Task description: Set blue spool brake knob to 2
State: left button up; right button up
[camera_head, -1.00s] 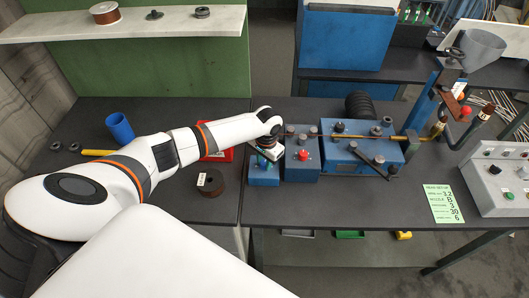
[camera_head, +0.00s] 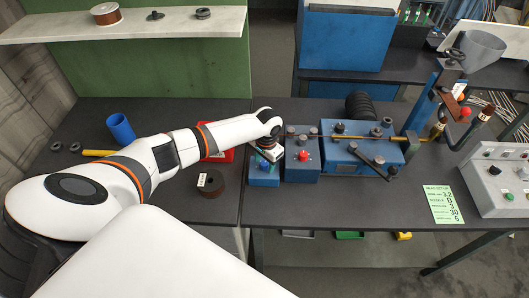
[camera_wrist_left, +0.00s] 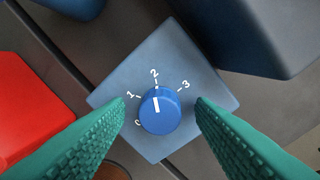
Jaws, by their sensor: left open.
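The blue spool brake knob (camera_wrist_left: 160,110) sits on a blue-grey box (camera_wrist_left: 110,98) in the left wrist view. The knob's white line points up to about the 2 mark. My left gripper (camera_wrist_left: 160,103) is open, with a green ridged finger on each side of the knob and a visible gap to it. In the head view, my left gripper (camera_head: 268,152) is over the small blue box (camera_head: 263,179). My right gripper is not in view.
A larger blue box with a red knob (camera_head: 303,155) stands just right. A red object (camera_head: 219,156) lies behind my left wrist, and a brown spool (camera_head: 211,184) stands in front. A green card (camera_head: 439,204) lies on the dark bench (camera_head: 340,210), whose front middle is clear.

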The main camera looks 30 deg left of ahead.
aim_at(266, 164)
pick_arm(q)
notch_tip(266, 164, up, 12)
jog(key=b, duration=0.1)
jog(key=shift+d, duration=0.3)
dwell(0.5)
